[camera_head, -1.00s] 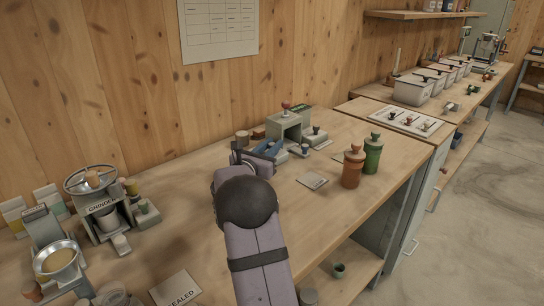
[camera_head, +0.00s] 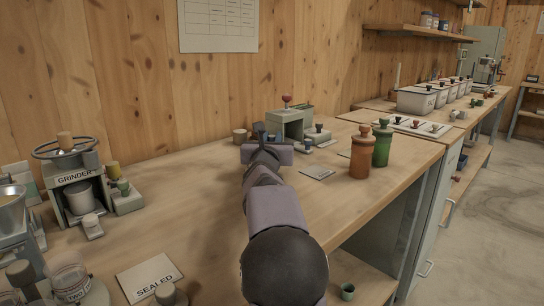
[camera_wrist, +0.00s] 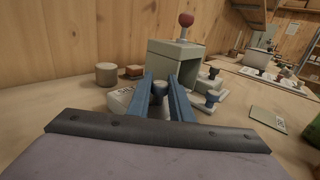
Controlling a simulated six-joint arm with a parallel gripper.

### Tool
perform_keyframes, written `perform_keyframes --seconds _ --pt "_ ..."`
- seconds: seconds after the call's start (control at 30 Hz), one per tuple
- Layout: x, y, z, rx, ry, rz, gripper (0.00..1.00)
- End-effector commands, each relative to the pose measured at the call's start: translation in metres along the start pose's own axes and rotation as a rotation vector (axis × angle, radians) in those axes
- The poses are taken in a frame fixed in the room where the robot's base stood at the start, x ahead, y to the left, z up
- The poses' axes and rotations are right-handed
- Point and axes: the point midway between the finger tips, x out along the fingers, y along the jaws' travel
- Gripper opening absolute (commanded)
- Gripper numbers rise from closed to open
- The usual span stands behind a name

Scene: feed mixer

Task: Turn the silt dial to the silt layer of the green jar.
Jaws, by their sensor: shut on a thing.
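The green jar (camera_head: 382,146) stands upright on the bench, right of centre, with a knobbed lid. Its edge also shows in the wrist view (camera_wrist: 310,133). Its layers cannot be made out. My gripper (camera_wrist: 160,90) is at the front left of a grey-green machine with a red-topped knob (camera_wrist: 176,58). Its blue fingers are shut on a small dark blue knob (camera_wrist: 158,88), which rises from a pale labelled block (camera_wrist: 119,100). The label is too small to read, so I cannot tell whether this is the silt dial. In the head view my arm hides the knob.
An orange-brown jar (camera_head: 360,157) stands beside the green jar. A flat card (camera_head: 318,173) lies left of them. A grinder (camera_head: 80,185) stands at the left.

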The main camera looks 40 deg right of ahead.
Motion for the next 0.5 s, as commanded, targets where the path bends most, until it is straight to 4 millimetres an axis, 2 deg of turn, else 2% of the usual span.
perform_keyframes --seconds 0.03,0.5 --pt "0.0 -0.0013 -0.0081 0.0 -0.004 0.013 0.0" --pt "0.0003 -0.0005 -0.0016 0.001 -0.001 0.097 0.0"
